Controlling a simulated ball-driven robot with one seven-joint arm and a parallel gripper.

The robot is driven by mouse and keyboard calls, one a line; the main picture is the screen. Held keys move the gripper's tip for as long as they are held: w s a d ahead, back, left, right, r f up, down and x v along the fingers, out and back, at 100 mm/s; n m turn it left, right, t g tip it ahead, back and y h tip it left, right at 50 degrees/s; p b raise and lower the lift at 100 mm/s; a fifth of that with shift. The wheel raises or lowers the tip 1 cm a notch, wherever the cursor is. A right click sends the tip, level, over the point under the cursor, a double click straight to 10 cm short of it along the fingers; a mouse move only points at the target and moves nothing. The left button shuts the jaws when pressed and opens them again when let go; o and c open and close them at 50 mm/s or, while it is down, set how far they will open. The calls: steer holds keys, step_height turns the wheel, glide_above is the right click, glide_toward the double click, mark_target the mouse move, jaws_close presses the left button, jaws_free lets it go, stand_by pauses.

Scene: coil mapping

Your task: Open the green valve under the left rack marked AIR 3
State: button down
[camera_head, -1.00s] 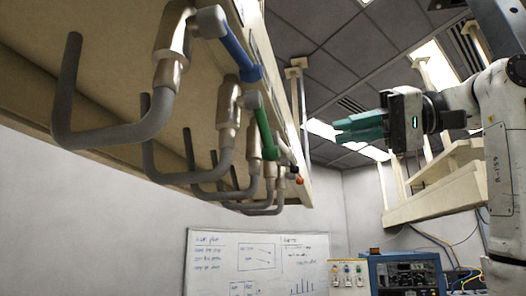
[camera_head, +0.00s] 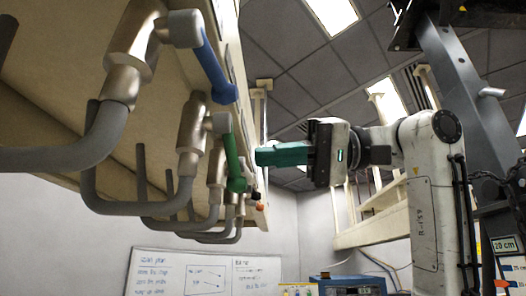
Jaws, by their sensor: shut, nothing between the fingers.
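The green valve (camera_head: 233,162) is under the left rack (camera_head: 170,60), with its lever hanging downward from a grey hub beside a brass body (camera_head: 191,135). No AIR 3 marking is readable. My gripper (camera_head: 258,156) has teal fingers pointing left, shut and empty. In the picture the fingertips are just right of the green lever, at about the middle of its height. A small gap shows between them, and I cannot tell the difference in depth.
A blue-handled valve (camera_head: 213,65) is nearer, above and left of the green one. Smaller valves, one with an orange end (camera_head: 260,206), sit farther along. Grey hooked pipes (camera_head: 130,205) hang below. A whiteboard (camera_head: 205,275) and blue instrument case (camera_head: 348,284) are lower down.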

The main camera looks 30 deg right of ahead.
mark_target(231, 154)
steer(key=shift+s+a+f+p, duration=0.15)
steer(key=shift+s+a+f, duration=0.05)
steer(key=shift+a+f, duration=0.35)
steer(key=shift+s+a+f+p, duration=0.2)
steer(key=shift+a+f, duration=0.2)
steer(key=shift+a, duration=0.25)
steer(key=shift+s+f+b, duration=0.1)
steer(key=shift+b, duration=0.25)
